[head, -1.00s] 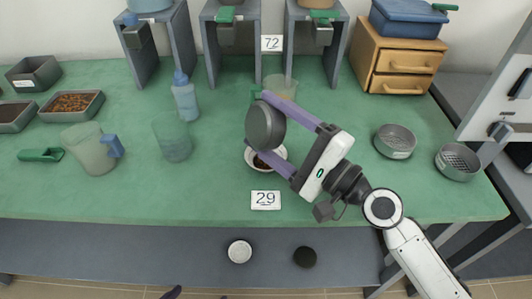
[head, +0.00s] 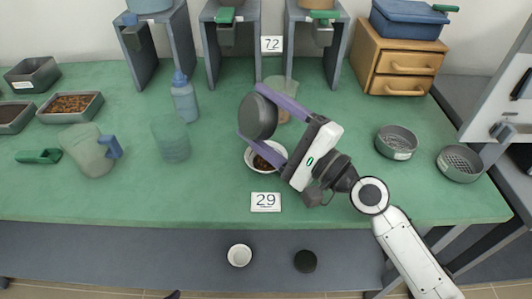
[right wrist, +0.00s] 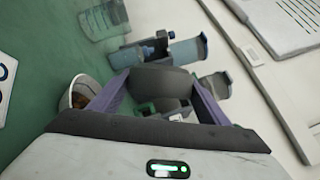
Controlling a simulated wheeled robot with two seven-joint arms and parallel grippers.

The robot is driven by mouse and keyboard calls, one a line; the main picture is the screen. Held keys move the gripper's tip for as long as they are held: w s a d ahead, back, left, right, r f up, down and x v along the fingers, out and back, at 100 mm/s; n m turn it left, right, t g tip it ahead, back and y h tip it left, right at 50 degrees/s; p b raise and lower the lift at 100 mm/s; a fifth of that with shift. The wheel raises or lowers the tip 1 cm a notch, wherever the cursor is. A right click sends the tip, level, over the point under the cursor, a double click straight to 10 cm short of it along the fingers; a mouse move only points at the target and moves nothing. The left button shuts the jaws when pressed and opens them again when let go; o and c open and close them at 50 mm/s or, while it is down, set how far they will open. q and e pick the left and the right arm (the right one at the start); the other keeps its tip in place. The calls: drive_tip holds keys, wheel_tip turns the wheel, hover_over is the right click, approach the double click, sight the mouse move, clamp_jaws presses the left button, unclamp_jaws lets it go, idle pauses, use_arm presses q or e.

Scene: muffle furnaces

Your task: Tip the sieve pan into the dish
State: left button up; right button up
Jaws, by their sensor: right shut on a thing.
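The sieve pan (head: 258,117) is a dark grey round pan, turned steeply on its side above the dish. My right gripper (head: 252,112) is shut on it, with one purple finger at each side. The dish (head: 252,163) is a small white bowl with brown grains in it, just below the pan and partly behind the lower finger. In the right wrist view the pan (right wrist: 160,82) sits between the fingers, and the dish (right wrist: 68,100) is left of it. The pan's inside is hidden.
A number 29 card (head: 265,202) lies in front of the dish. A clear beaker (head: 285,88) stands behind the pan. A wash bottle (head: 184,100) and a beaker (head: 171,140) stand left. Two sieves (head: 396,142) (head: 460,163) lie right. The green table front is mostly clear.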

sight(262, 134)
drive_tip(key=s+n+p, duration=0.1)
drive_tip(key=n+g+p, duration=0.1)
drive_tip(key=shift+s+r+n+p, duration=0.3)
drive_tip(key=shift+s+r+p, duration=0.05)
drive_tip(key=shift+s+p, duration=0.05)
drive_tip(key=shift+s+n+h+p, duration=0.3)
drive_tip(key=shift+s+n+p, duration=0.05)
drive_tip(key=shift+n+p, duration=0.2)
drive_tip(key=shift+s+f, duration=0.1)
drive_tip(key=shift+f, duration=0.15)
drive_tip(key=shift+a+r+n+g+p, duration=0.1)
drive_tip(key=shift+r+n+g+p, duration=0.05)
drive_tip(key=shift+n+g+p, duration=0.3)
drive_tip(key=n+p, duration=0.1)
drive_tip(key=p, duration=0.1)
drive_tip(key=n+p, duration=0.1)
drive_tip(key=shift+s+a+h+p, duration=0.25)
drive_tip(key=shift+a+h+p, duration=0.15)
drive_tip(key=shift+a+n+g+p, duration=0.1)
drive_tip(key=shift+n+g+p, duration=0.2)
drive_tip(key=shift+p, duration=0.25)
drive_tip(key=shift+s+f, duration=0.1)
drive_tip(key=shift+f, duration=0.25)
